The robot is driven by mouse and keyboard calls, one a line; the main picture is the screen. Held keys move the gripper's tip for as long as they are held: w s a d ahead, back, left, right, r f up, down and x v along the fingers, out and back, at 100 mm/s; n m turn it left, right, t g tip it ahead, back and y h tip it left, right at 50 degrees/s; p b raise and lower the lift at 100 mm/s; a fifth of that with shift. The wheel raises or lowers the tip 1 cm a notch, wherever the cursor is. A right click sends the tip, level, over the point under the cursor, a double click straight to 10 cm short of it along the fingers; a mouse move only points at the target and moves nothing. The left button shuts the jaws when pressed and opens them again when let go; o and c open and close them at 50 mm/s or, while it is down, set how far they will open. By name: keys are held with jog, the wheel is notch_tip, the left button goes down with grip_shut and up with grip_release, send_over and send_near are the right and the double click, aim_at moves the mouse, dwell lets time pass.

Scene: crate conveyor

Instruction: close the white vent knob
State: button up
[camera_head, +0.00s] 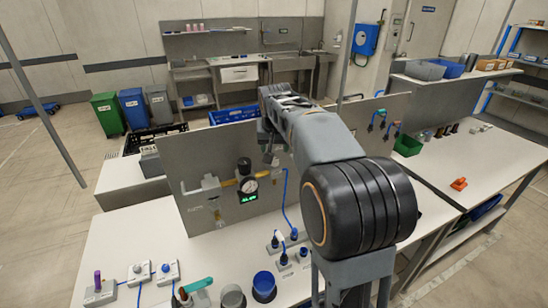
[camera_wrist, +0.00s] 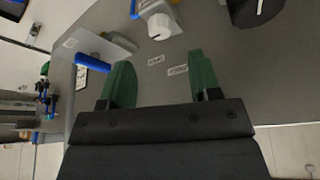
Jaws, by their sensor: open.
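The knob lies beyond the fingertips, roughly in line with the gap, and is not touched.
A blue bar (camera_wrist: 94,60) is left of the fingers in the wrist view. Cups, cables and switches stand on the white bench (camera_head: 130,245).

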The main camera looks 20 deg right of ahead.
aim_at(275, 160)
jog(key=shift+p+x, duration=0.5)
jog(key=shift+x, duration=3)
jog(key=shift+c, duration=0.2)
jog(key=c, duration=0.9)
